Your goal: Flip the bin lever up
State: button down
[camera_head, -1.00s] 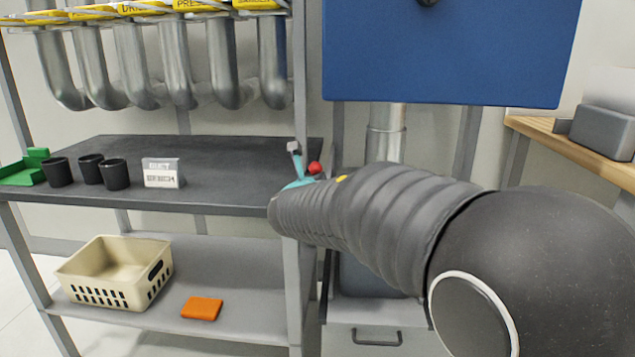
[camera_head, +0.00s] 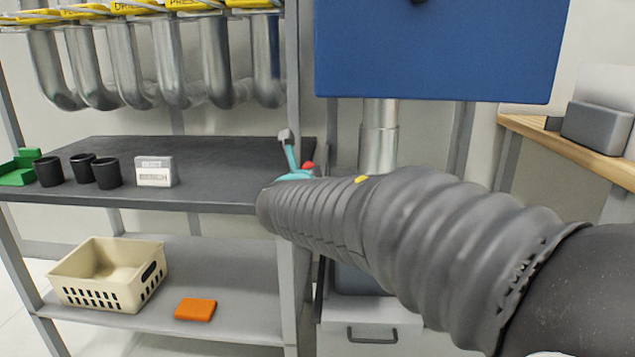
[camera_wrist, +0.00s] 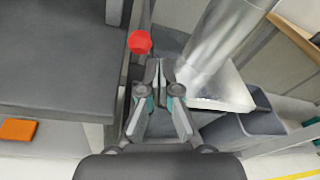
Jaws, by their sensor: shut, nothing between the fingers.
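The lever's round red knob (camera_wrist: 139,42) shows in the wrist view, just ahead and slightly left of my fingertips. It also shows in the head view (camera_head: 308,167), partly hidden by my arm. The lever's shaft is hard to make out. My gripper (camera_wrist: 159,73) is shut and empty. Its fingertips appear apart from the knob. In the head view my gripper (camera_head: 286,137) rises beside the knob, to its left. The grey bin (camera_wrist: 255,122) lies to the right in the wrist view, below the metal duct (camera_wrist: 228,40).
A dark-topped shelf (camera_head: 225,185) stands left of my gripper, with black cups (camera_head: 107,173) and a small sign (camera_head: 156,171) on it. A cream basket (camera_head: 105,272) and orange block (camera_head: 196,309) sit on the lower shelf. A blue box (camera_head: 440,50) hangs above.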

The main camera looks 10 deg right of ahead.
jog(key=r, duration=0.1)
jog(key=s+r, duration=0.1)
jog(key=r, duration=0.2)
jog(key=shift+s+a+r+p, duration=0.2)
jog(key=shift+s+a+p, duration=0.2)
